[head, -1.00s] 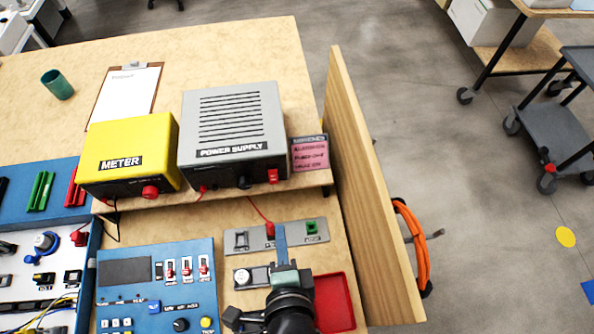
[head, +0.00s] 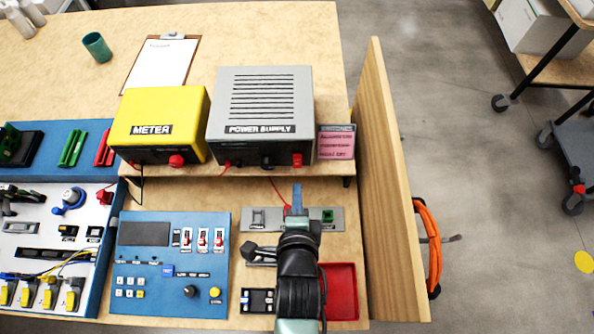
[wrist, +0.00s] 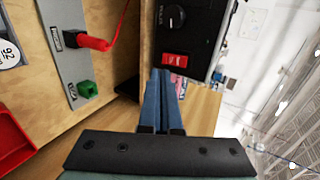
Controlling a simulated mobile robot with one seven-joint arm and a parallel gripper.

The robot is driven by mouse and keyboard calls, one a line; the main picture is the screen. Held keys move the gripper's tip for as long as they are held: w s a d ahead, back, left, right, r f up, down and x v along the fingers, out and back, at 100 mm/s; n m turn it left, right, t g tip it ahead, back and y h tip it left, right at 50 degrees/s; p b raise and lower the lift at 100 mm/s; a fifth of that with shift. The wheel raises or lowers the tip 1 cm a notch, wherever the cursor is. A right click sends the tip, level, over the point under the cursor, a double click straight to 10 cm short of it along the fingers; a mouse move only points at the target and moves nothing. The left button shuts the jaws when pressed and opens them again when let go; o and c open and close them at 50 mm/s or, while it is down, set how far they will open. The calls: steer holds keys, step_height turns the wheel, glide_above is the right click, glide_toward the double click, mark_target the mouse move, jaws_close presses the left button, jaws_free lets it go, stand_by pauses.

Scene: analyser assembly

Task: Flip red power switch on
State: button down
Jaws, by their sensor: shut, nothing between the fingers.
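The red power switch (head: 297,160) is on the front face of the grey power supply (head: 260,105), near its right end beside a black knob. In the wrist view the red switch (wrist: 175,60) sits just beyond the fingertips, below a round black knob (wrist: 174,18). My gripper (head: 297,188) is in front of the power supply, just below the switch in the head view. Its blue fingers (wrist: 160,74) are together and hold nothing. Their tips look close to the switch, but I cannot tell whether they touch it.
A yellow meter (head: 160,124) stands left of the power supply, and a pink label card (head: 336,143) is to its right. A grey socket plate (head: 258,217) with a red plug lies below. A red tray (head: 341,290) is by the wooden side panel (head: 385,200).

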mark_target(297, 165)
steer(key=x, duration=0.4)
steer(key=r+x, duration=0.1)
steer(key=x, duration=0.1)
steer(key=shift+w+p, duration=0.25)
steer(key=shift+p, duration=0.15)
steer(key=shift+f, duration=0.15)
steer(key=shift+w+t+b, duration=0.15)
steer(key=shift+t+b, duration=0.25)
steer(key=shift+b, duration=0.55)
